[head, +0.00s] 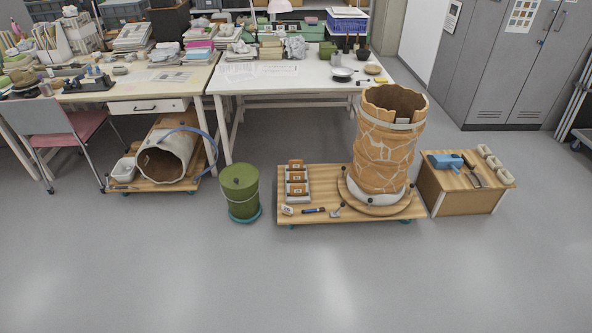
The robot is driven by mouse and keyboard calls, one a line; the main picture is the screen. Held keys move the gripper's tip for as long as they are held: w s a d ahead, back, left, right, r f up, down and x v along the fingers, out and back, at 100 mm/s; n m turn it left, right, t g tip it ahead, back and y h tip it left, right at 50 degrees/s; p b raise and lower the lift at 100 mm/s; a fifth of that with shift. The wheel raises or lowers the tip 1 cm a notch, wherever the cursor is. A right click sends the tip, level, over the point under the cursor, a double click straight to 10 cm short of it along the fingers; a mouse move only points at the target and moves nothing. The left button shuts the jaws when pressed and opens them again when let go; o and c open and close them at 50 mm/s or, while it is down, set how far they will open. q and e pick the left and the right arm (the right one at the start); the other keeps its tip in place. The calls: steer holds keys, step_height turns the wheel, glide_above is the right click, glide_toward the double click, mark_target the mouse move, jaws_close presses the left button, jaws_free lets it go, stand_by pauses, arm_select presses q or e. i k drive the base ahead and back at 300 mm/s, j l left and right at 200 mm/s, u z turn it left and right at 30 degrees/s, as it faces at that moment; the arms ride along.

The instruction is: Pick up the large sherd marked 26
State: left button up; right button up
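Several orange-brown sherds with white labels (296,176) stand in a pale rack on the left of a low wooden platform (330,221). The label numbers are too small to read, so I cannot tell which sherd is marked 26. A tall reassembled orange vessel (383,155) stands upright on a round board (348,200) at the right of the platform. It has pale joint lines, a light band near the top and a jagged open rim. Neither of my grippers is in view.
A green lidded bucket (240,192) stands left of the platform. A wooden crate (450,198) with a blue tool stands right. A large pale pipe-like vessel (167,157) lies further left. Cluttered tables (260,78) stand behind. The floor (300,285) in front is clear.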

mark_target(294, 165)
steer(key=i+j, duration=0.2)
steer(key=i, duration=0.25)
steer(key=i+j, duration=0.25)
steer(key=i, duration=0.2)
steer(key=i+j+z, duration=0.1)
steer(key=i, duration=0.35)
steer(key=i+j, duration=0.4)
